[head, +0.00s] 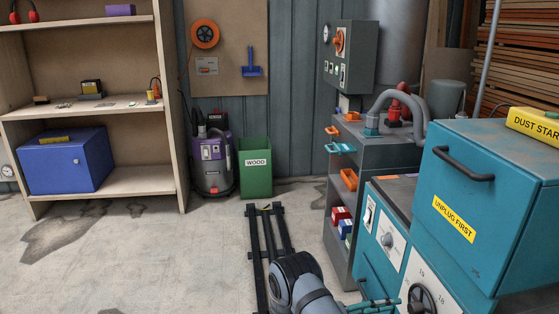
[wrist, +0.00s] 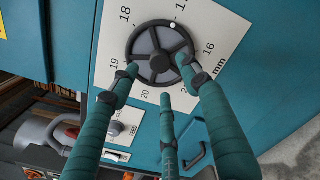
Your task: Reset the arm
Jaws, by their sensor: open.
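My arm reaches in from the bottom of the head view, and my gripper (head: 394,303) shows there as teal fingers pointing right toward the front of the teal machine (head: 497,200). In the wrist view my gripper (wrist: 158,66) is open, with three teal fingers and nothing held. Two fingertips overlap the left and right of the black spoked handwheel (wrist: 161,53); the third is below it. I cannot tell whether any finger touches the wheel. The wheel sits on a white numbered mm plate (wrist: 115,35) and also shows in the head view (head: 424,296).
The machine's black handle (head: 462,165) juts out above my gripper. A grey cabinet (head: 370,160) with a hose stands behind the machine. A green WOOD bin (head: 256,176), a purple vacuum (head: 213,165) and wooden shelves (head: 100,115) stand farther back. The floor at left (head: 140,255) is clear.

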